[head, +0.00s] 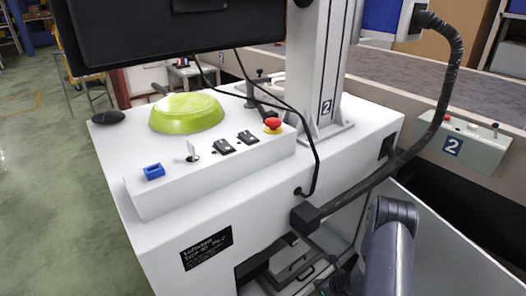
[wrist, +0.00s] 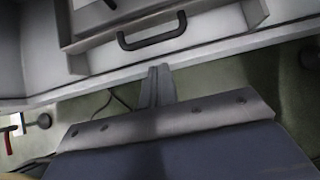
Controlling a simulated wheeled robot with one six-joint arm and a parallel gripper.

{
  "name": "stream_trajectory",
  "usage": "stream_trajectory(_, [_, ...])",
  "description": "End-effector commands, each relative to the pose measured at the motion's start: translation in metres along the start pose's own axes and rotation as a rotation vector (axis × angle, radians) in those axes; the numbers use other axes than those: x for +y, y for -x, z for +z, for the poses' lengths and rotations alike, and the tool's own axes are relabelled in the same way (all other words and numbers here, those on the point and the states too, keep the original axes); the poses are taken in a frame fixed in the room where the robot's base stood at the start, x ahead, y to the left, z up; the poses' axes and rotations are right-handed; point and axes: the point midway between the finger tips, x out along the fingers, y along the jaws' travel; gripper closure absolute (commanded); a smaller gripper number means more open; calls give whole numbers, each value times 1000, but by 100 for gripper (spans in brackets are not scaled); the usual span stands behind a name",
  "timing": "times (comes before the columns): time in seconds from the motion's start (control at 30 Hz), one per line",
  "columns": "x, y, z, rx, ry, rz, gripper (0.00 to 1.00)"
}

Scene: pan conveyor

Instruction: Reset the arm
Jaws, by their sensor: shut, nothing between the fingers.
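My gripper (wrist: 158,86) shows in the wrist view with its two grey fingers together and nothing between them. The fingers point toward a grey drawer front with a dark handle (wrist: 152,32), and the handle lies ahead of the tips, apart from them. In the head view my arm (head: 390,245) is at the lower right, in front of the white machine cabinet (head: 165,225). The gripper itself is not clearly seen there.
A green pan-like dish (head: 187,113) lies on the cabinet top. A control ledge carries a blue block (head: 154,171), switches (head: 223,146) and a red emergency button (head: 272,124). A thick black cable (head: 440,105) hangs near my arm. Open floor (head: 50,190) is at left.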

Motion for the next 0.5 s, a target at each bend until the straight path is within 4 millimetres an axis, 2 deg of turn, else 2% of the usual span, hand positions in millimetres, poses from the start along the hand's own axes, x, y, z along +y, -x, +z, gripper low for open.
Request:
stream_trajectory(0.1, [0,19,-17,0,-6,-1,100])
stream_trajectory(0.5, [-1,68,-77,0,-5,-2,100])
